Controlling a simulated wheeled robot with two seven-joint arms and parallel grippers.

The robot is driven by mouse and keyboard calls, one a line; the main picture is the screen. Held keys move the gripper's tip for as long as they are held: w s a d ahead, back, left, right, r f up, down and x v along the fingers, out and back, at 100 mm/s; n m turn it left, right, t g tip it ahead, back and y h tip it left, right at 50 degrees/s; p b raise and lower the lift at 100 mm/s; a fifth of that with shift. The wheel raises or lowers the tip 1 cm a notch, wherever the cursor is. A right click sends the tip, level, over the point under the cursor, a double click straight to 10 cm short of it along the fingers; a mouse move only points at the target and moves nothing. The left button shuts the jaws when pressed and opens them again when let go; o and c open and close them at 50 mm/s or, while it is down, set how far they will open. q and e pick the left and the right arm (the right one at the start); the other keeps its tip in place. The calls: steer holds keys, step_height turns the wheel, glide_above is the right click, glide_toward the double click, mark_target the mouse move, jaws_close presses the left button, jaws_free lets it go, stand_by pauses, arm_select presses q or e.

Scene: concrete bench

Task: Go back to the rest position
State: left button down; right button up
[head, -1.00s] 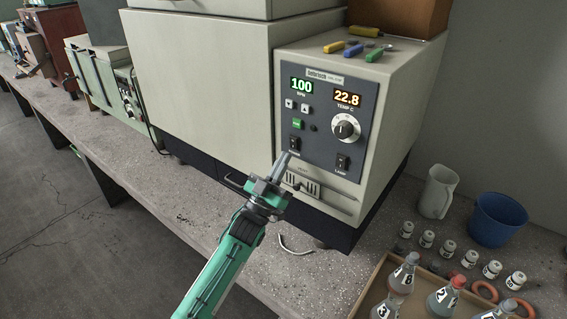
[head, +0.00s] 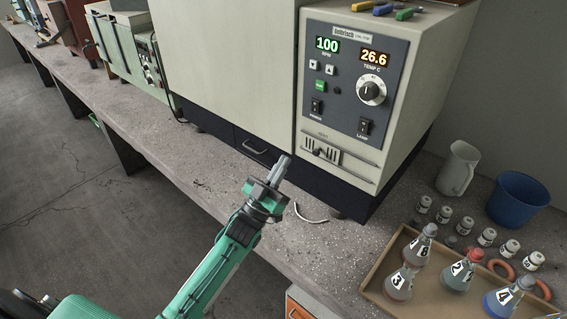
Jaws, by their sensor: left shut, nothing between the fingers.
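My left gripper (head: 280,170) is in the middle of the head view, at the end of my green left arm. Its fingers are shut and hold nothing. It is in front of the incubator shaker (head: 230,70), below its control panel (head: 352,85), and appears apart from it. The panel reads 100 RPM and 26.6 TEMP C. My right gripper is not in view.
A tray (head: 372,284) with numbered flasks stands at the right, with small white-capped vials behind it. A white jug (head: 458,168) and a blue cup (head: 517,199) stand at the back right. A curved handle-like piece (head: 311,217) lies on the bench (head: 190,165). Floor at left is clear.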

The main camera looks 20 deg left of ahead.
arm_select(q)
steer(key=s+f+n+g+y, duration=0.3)
steer(key=s+f+g+y, duration=0.55)
steer(key=f, duration=0.65)
steer(key=s+a+f+m+g, duration=0.1)
steer(key=s+f+g, duration=0.35)
steer(key=s, duration=0.75)
steer(key=s+f+g, duration=0.1)
steer(key=s+g, duration=0.7)
steer(key=s, duration=0.5)
step_height(320, 180, down, 29)
steer(key=g+p, duration=0.1)
steer(key=p, duration=0.1)
steer(key=s+a+f+p, duration=0.1)
steer(key=s+f, duration=0.7)
steer(key=s, duration=0.1)
steer(key=s+a+f+g+p, duration=0.1)
steer(key=s+a+f, duration=0.1)
steer(key=s+f, duration=0.7)
steer(key=shift+s+a+f+g, duration=0.15)
steer(key=shift+s+a+g, duration=0.15)
steer(key=shift+s, duration=0.45)
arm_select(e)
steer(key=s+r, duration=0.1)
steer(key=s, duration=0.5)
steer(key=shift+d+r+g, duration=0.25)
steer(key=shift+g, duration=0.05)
